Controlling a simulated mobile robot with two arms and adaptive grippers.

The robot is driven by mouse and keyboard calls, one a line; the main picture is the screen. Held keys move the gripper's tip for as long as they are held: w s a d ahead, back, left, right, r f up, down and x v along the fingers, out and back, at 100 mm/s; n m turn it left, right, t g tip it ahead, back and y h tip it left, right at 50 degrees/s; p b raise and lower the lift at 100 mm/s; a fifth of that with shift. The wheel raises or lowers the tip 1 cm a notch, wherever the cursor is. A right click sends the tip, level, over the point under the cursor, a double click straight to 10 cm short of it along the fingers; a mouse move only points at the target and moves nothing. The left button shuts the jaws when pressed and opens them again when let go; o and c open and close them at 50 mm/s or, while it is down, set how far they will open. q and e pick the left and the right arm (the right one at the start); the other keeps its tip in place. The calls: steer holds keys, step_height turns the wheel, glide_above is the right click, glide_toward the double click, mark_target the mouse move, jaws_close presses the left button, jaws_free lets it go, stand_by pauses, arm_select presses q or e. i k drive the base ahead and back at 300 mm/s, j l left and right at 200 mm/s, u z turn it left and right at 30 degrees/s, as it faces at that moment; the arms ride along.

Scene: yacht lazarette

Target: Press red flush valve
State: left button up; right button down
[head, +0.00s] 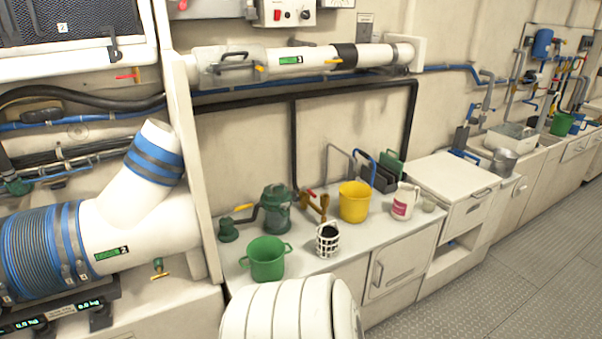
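A small red handle (125,76) sits on the left wall, below the framed mesh panel. A brass-coloured fitting with a red-tipped lever (311,193) stands on the white counter, between the green strainer pot (276,211) and the yellow bucket (354,203). I cannot tell which of these red parts is the flush valve, nor the state of either. Neither of my grippers is in view.
The counter (325,268) also holds a green pot (267,259), a white caged container (328,240) and a white jug (404,201). A large white pipe (150,222) with blue hose fills the left. A white rounded ribbed form (280,312) stands in front. Open floor (500,270) lies right.

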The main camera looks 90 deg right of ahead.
mark_target(304, 188)
steer(key=k+l+z, duration=0.1)
steer(key=l+z, duration=0.35)
steer(key=l, duration=0.15)
steer(key=l+z, duration=0.5)
steer(key=i+l+z, duration=0.15)
steer(key=l+z, duration=0.3)
steer(key=l, duration=0.2)
steer(key=i+l, duration=0.1)
steer(key=l, duration=0.55)
steer(key=i+l, duration=0.15)
steer(key=l, duration=0.15)
